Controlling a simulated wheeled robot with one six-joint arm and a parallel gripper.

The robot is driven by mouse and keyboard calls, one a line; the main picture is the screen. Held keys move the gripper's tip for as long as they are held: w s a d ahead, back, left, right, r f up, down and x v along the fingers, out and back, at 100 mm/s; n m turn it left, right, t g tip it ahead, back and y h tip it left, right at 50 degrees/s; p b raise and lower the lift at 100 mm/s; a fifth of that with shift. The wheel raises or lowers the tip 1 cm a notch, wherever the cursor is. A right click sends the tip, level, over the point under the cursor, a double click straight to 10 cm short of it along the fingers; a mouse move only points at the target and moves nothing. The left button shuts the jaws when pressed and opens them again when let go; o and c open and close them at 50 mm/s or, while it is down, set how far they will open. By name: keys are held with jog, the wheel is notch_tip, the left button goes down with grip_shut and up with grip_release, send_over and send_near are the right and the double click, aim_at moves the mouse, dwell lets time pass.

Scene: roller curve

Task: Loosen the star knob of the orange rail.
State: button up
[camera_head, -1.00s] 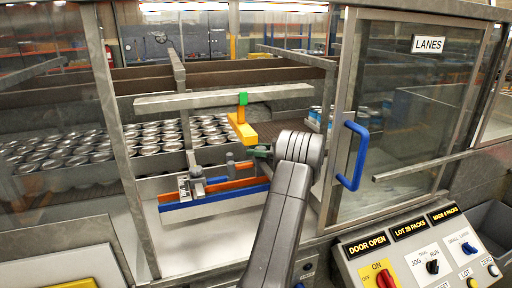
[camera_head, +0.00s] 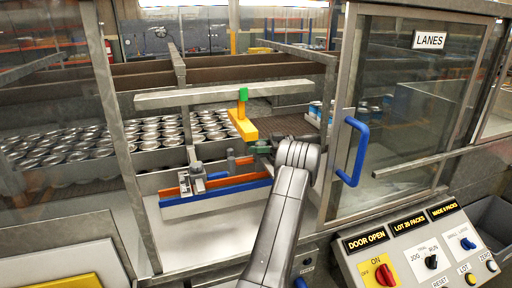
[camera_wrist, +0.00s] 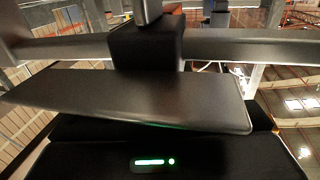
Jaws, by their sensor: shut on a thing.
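The orange rail (camera_head: 222,183) lies above a blue rail (camera_head: 215,196) inside the open bay in the head view. A grey clamp (camera_head: 196,174) sits at the rail's left part, and a grey post (camera_head: 231,161) stands behind it. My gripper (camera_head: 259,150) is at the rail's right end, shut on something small. The knob's shape is hidden there by my wrist and fingers, so its star form cannot be made out. In the wrist view a dark block (camera_wrist: 147,48) sits beyond the grey finger plate (camera_wrist: 130,98); its identity is unclear.
A yellow arm with a green block (camera_head: 243,118) hangs just above and left of my gripper. A steel frame post (camera_head: 342,115) and blue door handle (camera_head: 354,152) stand close right. Several rows of cans (camera_head: 160,133) fill the left lanes. A control panel (camera_head: 420,250) is front right.

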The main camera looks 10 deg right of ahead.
aim_at(256, 143)
jog(key=o, duration=1)
jog(key=shift+f, duration=0.25)
jog(key=shift+c, duration=0.2)
jog(key=shift+r, duration=0.1)
notch_tip(256, 143, up, 10)
jog(key=shift+a, duration=0.1)
